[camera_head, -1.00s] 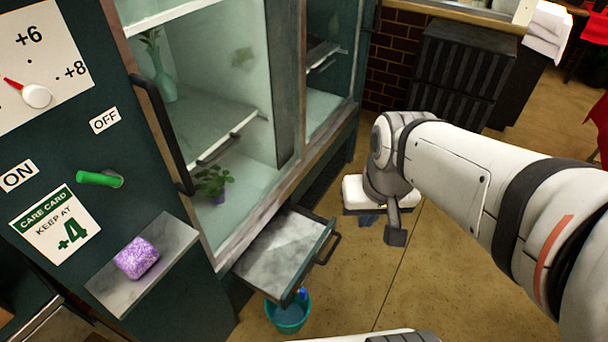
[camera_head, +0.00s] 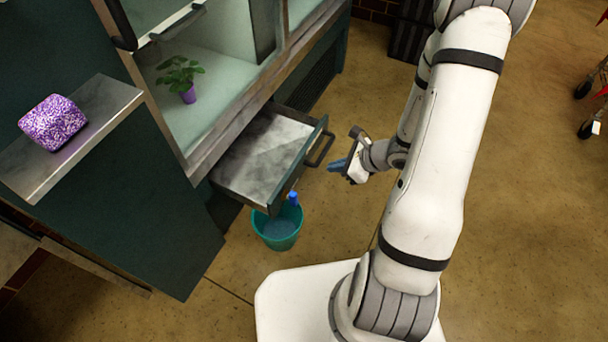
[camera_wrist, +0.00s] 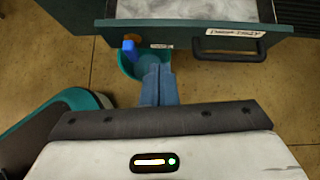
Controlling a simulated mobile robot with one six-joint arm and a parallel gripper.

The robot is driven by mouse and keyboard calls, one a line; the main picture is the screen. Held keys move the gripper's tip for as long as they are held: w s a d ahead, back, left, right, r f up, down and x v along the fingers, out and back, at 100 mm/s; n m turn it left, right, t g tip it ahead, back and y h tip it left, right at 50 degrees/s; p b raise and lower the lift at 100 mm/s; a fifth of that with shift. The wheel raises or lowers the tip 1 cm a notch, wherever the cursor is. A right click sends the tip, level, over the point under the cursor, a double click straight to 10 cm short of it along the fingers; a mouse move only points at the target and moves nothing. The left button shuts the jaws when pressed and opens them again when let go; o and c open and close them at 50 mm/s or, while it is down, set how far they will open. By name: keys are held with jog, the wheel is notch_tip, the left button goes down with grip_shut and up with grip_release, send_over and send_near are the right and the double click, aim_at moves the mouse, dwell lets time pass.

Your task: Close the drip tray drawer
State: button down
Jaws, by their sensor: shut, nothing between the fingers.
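The drip tray drawer (camera_head: 262,160) is pulled out from the bottom of the green cabinet, with a grey metal inside and a dark handle (camera_head: 319,149) on its front. In the wrist view the drawer front (camera_wrist: 185,28) crosses the top, with a white label beside its handle (camera_wrist: 229,46). My gripper (camera_head: 335,166) is just in front of the drawer front, to the right of the handle in the head view, apart from it. Its blue fingers (camera_wrist: 159,72) are together and empty, pointing toward the drawer front.
A teal bucket (camera_head: 278,228) with a blue object in it stands on the floor below the drawer's front corner. A purple sponge-like block (camera_head: 53,122) lies on a metal shelf (camera_head: 98,125) at left. A potted plant (camera_head: 187,92) stands inside the cabinet.

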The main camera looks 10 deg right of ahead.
notch_tip(320, 180, down, 3)
jog(key=m, duration=0.1)
jog(key=b, duration=0.4)
send_near(294, 172)
jog(key=x, duration=0.5)
jog(key=shift+s+d+f, duration=0.1)
jog(key=shift+d+f, duration=0.1)
jog(key=shift+f, duration=0.15)
jog(key=shift+w+a, duration=0.35)
jog(key=shift+a, duration=0.05)
